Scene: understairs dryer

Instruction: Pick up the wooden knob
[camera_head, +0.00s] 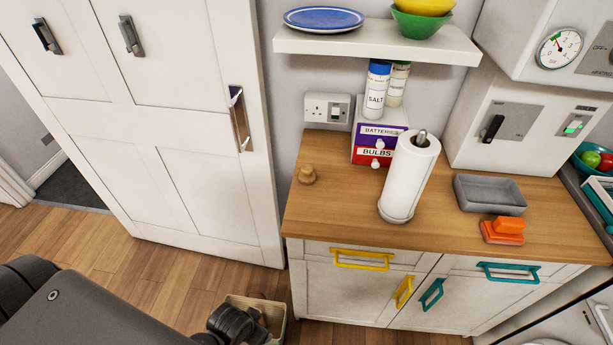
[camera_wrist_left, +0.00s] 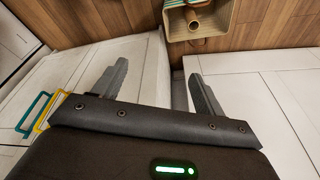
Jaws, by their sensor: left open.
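The small wooden knob (camera_head: 307,174) sits on the left end of the wooden worktop (camera_head: 338,207) in the head view, clear of other items. It does not show in the left wrist view. My left gripper (camera_wrist_left: 157,74) is open in the left wrist view, its two dark fingers spread with nothing held between them. White panel fronts and the floor lie beyond the fingers. In the head view only dark parts of my arm show at the lower left, below the worktop; the fingers are not visible there. My right gripper is not in view.
A shelf (camera_head: 375,44) overhangs the back. A grey tray (camera_head: 490,194) and orange block (camera_head: 503,231) lie right. A bin (camera_wrist_left: 232,18) stands on the floor before the cabinet.

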